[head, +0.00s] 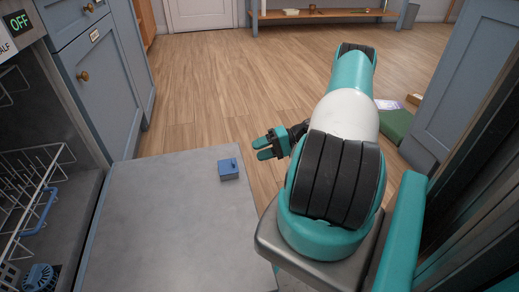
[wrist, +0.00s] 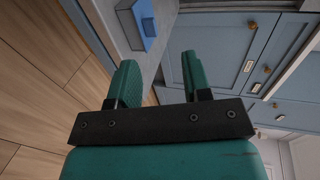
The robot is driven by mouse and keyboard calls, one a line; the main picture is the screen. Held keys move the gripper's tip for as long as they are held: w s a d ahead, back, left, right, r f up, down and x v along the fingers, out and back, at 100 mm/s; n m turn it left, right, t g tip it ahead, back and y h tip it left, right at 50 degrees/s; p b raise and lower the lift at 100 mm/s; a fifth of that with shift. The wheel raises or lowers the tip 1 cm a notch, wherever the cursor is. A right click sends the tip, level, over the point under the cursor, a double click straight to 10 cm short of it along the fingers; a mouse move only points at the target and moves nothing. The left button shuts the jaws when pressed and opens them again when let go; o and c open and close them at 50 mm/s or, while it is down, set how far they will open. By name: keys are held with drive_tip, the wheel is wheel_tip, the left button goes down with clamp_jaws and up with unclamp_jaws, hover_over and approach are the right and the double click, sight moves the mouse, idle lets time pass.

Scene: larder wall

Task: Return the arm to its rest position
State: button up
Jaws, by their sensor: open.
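My arm (head: 340,115) reaches out over the floor from the lower right in the head view. My gripper (head: 260,147) points left, near the right edge of the grey dishwasher door, which is folded down flat. Its two teal fingers are apart with nothing between them. The wrist view shows the open fingers too (wrist: 158,82). A small blue box (head: 229,169) lies on the door, a little left of and below the fingertips in the head view. It also shows at the top of the wrist view (wrist: 147,22), apart from the fingers.
The open dishwasher door (head: 170,225) fills the lower left, with a wire rack (head: 35,190) beside it. Blue-grey cabinets (head: 100,80) stand at the left, and another blue-grey panel (head: 462,80) at the right. A green box (head: 396,126) lies beyond my arm. The wooden floor ahead is clear.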

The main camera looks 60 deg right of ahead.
drive_tip(key=shift+w+a, duration=0.1)
drive_tip(key=shift+a, duration=0.05)
drive_tip(key=w+a+r+n+g+h+p, duration=0.1)
drive_tip(key=w+a+r+n+g, duration=0.35)
drive_tip(key=a+r, duration=0.6)
drive_tip(key=w+a+r+n+g+h, duration=0.1)
drive_tip(key=w+a+r+n+g, duration=0.35)
drive_tip(key=a+r, duration=0.55)
drive_tip(key=s+a+r+n+g+h, duration=0.1)
drive_tip(key=s+a+r+n, duration=0.15)
drive_tip(key=a, duration=0.45)
drive_tip(key=s+a+r+n+g+h, duration=0.1)
drive_tip(key=s+a+r, duration=0.3)
drive_tip(key=a, duration=0.3)
drive_tip(key=s+a+r+n+h+p, duration=0.1)
drive_tip(key=s+a+r+n, duration=0.15)
drive_tip(key=s, duration=0.35)
drive_tip(key=s+a+r+n+h, duration=0.1)
drive_tip(key=s+a+r, duration=0.1)
drive_tip(key=s+a, duration=0.35)
wheel_tip(320, 180, up, 38)
drive_tip(key=s+d+p, duration=0.2)
drive_tip(key=p, duration=3.6)
drive_tip(key=shift+t, duration=0.4)
